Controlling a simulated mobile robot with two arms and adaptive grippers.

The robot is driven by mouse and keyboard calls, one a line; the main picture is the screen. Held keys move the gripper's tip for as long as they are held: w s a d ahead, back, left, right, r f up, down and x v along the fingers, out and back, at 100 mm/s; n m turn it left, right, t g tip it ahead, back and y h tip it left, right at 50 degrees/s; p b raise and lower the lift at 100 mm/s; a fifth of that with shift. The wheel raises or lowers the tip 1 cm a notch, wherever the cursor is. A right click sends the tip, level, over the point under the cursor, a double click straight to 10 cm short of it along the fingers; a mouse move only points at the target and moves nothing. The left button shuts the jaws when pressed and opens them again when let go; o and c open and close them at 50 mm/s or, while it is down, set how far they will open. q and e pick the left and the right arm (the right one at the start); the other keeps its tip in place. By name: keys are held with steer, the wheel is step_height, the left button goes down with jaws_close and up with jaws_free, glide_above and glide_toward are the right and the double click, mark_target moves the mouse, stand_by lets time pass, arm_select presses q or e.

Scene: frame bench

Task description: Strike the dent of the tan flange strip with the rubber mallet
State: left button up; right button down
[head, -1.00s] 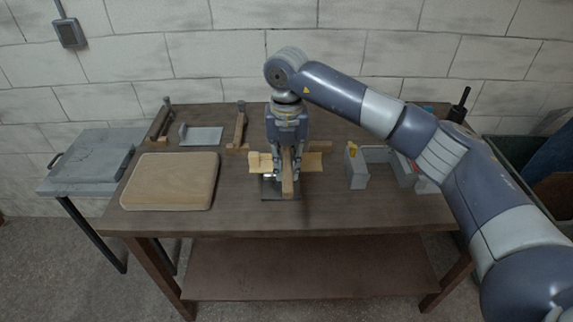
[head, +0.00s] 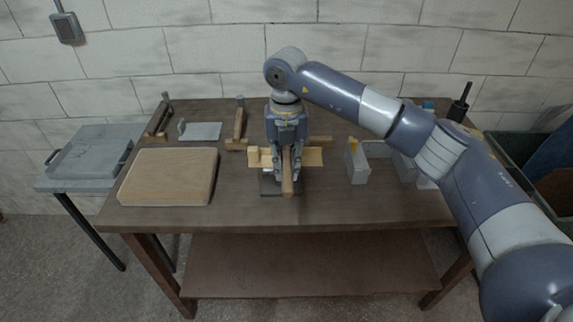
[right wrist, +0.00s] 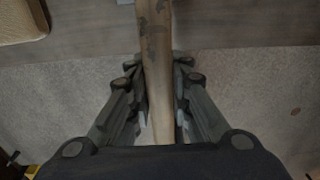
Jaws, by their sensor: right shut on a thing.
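My right gripper (head: 287,168) is over the middle of the bench, pointing down. It is shut on a wooden handle (head: 288,187), taken to be the rubber mallet's; its near end sticks out toward the front edge. In the right wrist view the worn handle (right wrist: 157,60) runs between the two fingers (right wrist: 160,95). The mallet's head is hidden in both views. The tan flange strip (head: 314,157) lies crosswise behind the gripper, its two ends showing at either side. The gripper covers its middle, and I cannot see the dent. My left gripper is out of view.
A dark bench (head: 240,212) carries a thick wooden board (head: 170,178) at left. Two wooden-handled tools (head: 239,125) and a grey plate (head: 200,131) lie behind. Grey bins (head: 357,165) stand right of the strip. A side table (head: 85,160) is at far left.

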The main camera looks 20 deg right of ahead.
mark_target(286, 160)
step_height(286, 160, down, 4)
steer(key=f+b, duration=0.1)
steer(key=b, duration=0.3)
step_height(286, 160, up, 8)
steer(key=p, duration=0.5)
steer(key=shift+r, duration=0.2)
steer(key=shift+f, duration=0.1)
steer(key=shift+f+b, duration=0.9)
steer(key=shift+f, duration=0.7)
